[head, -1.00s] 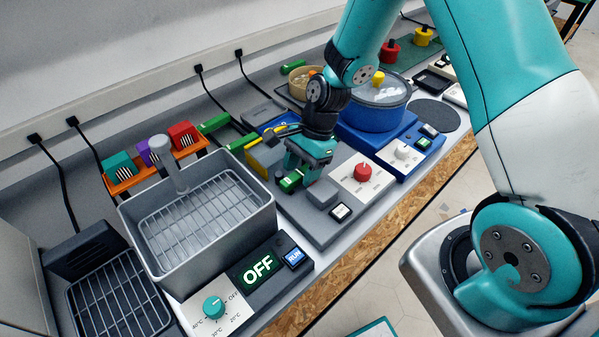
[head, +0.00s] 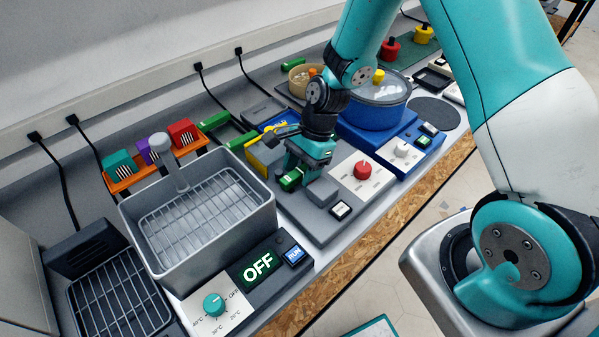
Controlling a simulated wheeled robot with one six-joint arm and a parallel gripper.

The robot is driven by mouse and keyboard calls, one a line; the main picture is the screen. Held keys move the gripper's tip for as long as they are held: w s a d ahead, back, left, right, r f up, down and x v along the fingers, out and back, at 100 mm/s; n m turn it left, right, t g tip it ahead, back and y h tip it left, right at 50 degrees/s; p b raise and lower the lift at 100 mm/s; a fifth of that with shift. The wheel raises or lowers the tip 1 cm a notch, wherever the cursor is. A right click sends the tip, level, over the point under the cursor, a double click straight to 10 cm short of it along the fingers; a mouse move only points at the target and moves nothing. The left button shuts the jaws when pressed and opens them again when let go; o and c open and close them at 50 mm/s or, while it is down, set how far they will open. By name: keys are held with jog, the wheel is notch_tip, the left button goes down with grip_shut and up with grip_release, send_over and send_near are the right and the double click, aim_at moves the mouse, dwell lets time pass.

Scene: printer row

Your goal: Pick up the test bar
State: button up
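A short green bar (head: 290,180), which looks like the test bar, is at the grey machine with the red knob, beside its grey block. My gripper (head: 300,169) points down right at this bar, and its teal body covers the bar's far end. The fingers are mostly hidden, so I cannot tell whether they are closed on the bar or only around it. Other green bars lie behind, one near the orange rack (head: 213,122) and one beside the yellow part (head: 243,142).
A grey open bath (head: 265,215) with a wire rack stands to the left. A red knob (head: 362,170) and a grey block (head: 322,191) are close by my gripper. A blue machine with a clear-lidded tub (head: 375,110) stands at right. The bench's front edge is near.

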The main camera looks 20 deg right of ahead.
grip_shut()
jog(key=shift+r, duration=0.1)
